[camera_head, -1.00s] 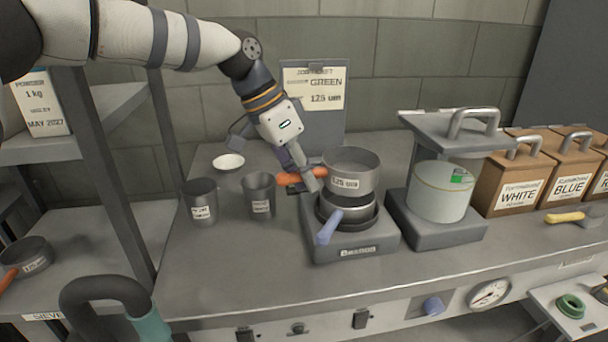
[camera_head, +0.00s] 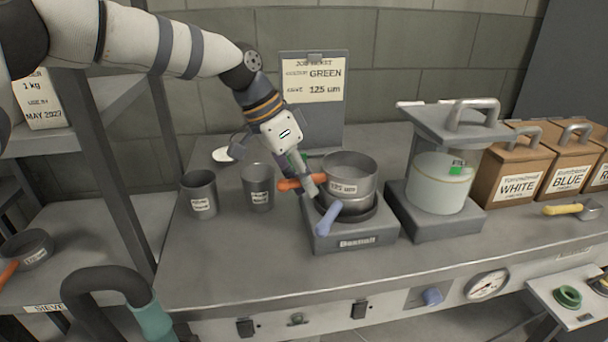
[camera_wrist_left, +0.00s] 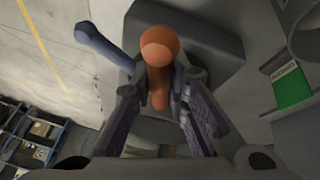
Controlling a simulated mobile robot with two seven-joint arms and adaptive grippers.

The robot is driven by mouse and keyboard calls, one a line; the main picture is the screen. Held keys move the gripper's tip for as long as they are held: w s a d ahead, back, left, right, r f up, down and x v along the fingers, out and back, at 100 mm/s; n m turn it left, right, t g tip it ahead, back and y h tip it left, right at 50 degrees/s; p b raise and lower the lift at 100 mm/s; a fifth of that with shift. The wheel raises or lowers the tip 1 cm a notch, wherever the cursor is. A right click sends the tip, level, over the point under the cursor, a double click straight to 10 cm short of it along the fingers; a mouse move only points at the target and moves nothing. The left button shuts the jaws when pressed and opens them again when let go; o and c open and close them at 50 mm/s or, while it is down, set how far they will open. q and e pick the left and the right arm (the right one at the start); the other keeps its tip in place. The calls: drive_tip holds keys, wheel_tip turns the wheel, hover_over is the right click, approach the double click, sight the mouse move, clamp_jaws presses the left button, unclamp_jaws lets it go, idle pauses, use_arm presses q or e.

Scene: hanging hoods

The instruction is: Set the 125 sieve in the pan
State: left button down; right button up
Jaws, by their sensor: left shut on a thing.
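The 125 sieve (camera_head: 348,178) is a grey metal ring labelled 125 um with an orange handle (camera_head: 288,184). My left gripper (camera_head: 312,188) is shut on that orange handle, which also shows between the fingers in the left wrist view (camera_wrist_left: 158,75). The sieve is upright over the pan (camera_head: 358,206), a dark low dish with a blue handle (camera_head: 327,217), on a grey base. The sieve's lower edge meets or nearly meets the pan; whether it is fully seated I cannot tell. The blue handle also shows in the left wrist view (camera_wrist_left: 103,46). My right gripper is not in view.
Two grey cups (camera_head: 200,194) and (camera_head: 258,187) stand left of the base. A press-like stand with a pale jar (camera_head: 440,187) is close on the right. Brown boxes (camera_head: 518,172) stand further right. The front strip of bench is clear.

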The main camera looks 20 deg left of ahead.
use_arm(q)
drive_tip(key=shift+f, duration=0.15)
drive_tip(key=c, duration=1.5)
unclamp_jaws()
drive_tip(key=v, duration=1.2)
